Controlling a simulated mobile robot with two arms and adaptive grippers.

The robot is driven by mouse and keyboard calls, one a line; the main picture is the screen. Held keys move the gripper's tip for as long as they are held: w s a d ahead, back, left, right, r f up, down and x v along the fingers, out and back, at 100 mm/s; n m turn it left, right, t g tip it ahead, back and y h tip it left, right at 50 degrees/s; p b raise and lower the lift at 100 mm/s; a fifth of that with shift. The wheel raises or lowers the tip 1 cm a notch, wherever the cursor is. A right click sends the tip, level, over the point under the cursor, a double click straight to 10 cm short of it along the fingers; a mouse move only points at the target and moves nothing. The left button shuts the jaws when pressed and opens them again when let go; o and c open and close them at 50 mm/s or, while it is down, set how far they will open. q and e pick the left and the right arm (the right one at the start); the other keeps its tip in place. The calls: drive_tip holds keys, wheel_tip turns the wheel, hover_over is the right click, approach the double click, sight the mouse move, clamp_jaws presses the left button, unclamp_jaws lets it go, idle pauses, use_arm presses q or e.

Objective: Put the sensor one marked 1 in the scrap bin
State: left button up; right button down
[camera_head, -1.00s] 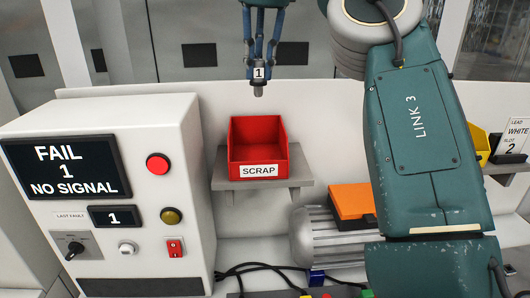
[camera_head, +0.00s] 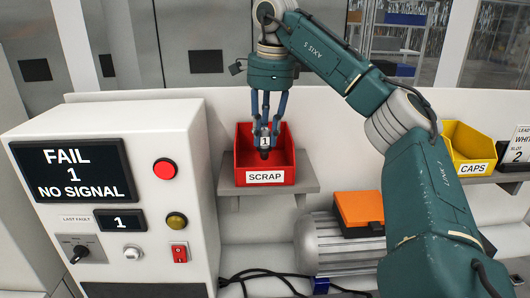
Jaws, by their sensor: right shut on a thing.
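The sensor marked 1 (camera_head: 264,143) is a small dark and grey cylinder with a white label. My right gripper (camera_head: 266,128) is shut on it and points down. The sensor hangs upright over the red scrap bin (camera_head: 265,177), with its lower end level with the bin's opening, in front of the back wall. Whether it touches the bin cannot be told. The bin carries a SCRAP label and stands on a grey shelf. My left gripper does not show.
A white test cabinet (camera_head: 180,130) stands left of the bin; its screen (camera_head: 70,172) reads FAIL 1 NO SIGNAL. A yellow CAPS bin (camera_head: 468,152) is at the right. A grey motor with an orange-topped box (camera_head: 360,208) lies below. Cables run beneath the shelf.

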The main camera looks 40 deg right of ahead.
sight(266, 147)
drive_tip(key=shift+f, duration=2.6)
drive_tip(key=shift+s, duration=0.1)
drive_tip(key=c, duration=1.5)
unclamp_jaws()
drive_tip(key=r, duration=0.4)
drive_tip(key=s+r, duration=0.1)
drive_tip(key=r, duration=0.7)
drive_tip(key=shift+s+a, duration=0.15)
drive_tip(key=shift+s, duration=0.05)
